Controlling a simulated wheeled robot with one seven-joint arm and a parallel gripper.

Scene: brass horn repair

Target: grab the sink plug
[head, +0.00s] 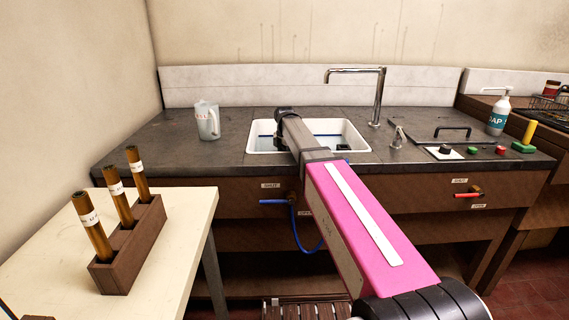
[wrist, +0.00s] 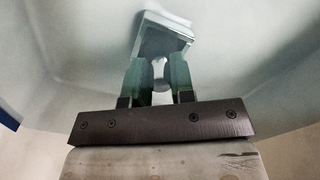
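My gripper (wrist: 159,70) reaches down into the white sink (head: 253,148). In the wrist view its two green-tinted fingers stand a little apart. A small pale round thing shows in the gap between them, perhaps the knob of the sink plug; I cannot tell whether the fingers press on it. A pale block-like shape (wrist: 163,38) lies just beyond the fingertips, and I cannot tell what it is. In the head view my own arm covers part of the basin and hides the fingers, and no plug shows there.
The tall tap (head: 378,97) stands behind the sink at right. A clear jug (head: 208,122) is on the counter to the left. A soap bottle (head: 498,115) and several buttons are at right.

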